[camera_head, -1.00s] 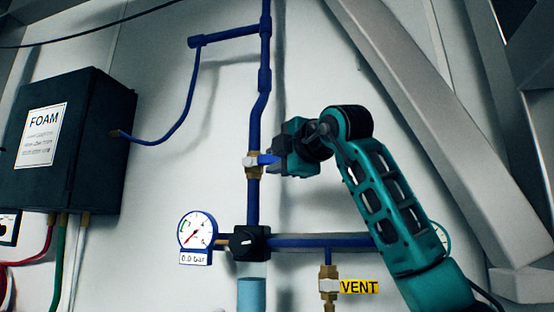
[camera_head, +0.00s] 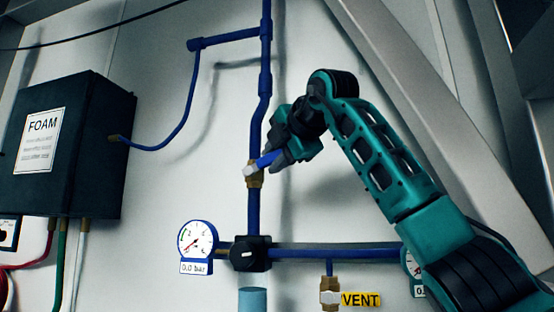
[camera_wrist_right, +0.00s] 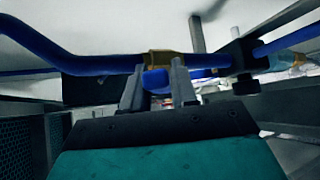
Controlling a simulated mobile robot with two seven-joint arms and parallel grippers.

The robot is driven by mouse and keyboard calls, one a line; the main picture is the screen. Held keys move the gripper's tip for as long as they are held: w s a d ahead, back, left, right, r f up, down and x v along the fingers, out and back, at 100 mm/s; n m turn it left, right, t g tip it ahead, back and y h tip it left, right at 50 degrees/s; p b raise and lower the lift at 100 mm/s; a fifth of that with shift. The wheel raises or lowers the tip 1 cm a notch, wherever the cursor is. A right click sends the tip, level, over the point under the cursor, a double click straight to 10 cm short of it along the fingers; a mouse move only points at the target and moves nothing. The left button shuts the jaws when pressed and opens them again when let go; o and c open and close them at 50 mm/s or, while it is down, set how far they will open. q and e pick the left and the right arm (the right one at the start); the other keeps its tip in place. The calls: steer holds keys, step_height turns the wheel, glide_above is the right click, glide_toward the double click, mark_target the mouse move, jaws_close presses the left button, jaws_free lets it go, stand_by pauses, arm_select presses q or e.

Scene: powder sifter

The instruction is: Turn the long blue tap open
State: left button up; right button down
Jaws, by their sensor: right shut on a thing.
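The long blue tap lever (camera_head: 266,159) sits on a brass valve (camera_head: 254,176) on the vertical blue pipe, in the middle of the head view. It slants up to the right from the valve. My right gripper (camera_head: 278,154) is shut on the lever from the right, covering its outer end. In the right wrist view the blue lever (camera_wrist_right: 156,78) shows between the fingers of my right gripper (camera_wrist_right: 158,84), with the brass valve (camera_wrist_right: 167,57) just beyond. My left gripper is not in view.
A black FOAM box (camera_head: 66,143) hangs at the left. Below are a gauge reading 0.0 bar (camera_head: 197,240), a black knob (camera_head: 250,254) and a brass VENT valve (camera_head: 330,291). A grey diagonal beam (camera_head: 440,130) stands at the right.

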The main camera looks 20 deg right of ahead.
steer(key=shift+w+a+r+n+g+h, duration=0.1)
steer(key=shift+a+r+n+g+h, duration=0.2)
steer(key=shift+r+n+g, duration=0.25)
stand_by(0.4)
steer(key=c, duration=1)
jaws_free()
steer(key=shift+o, duration=0.2)
steer(key=b+v, duration=0.2)
steer(key=v, duration=1.1)
steer(key=shift+r, duration=0.25)
steer(key=shift+w, duration=0.2)
steer(key=shift+c, duration=0.3)
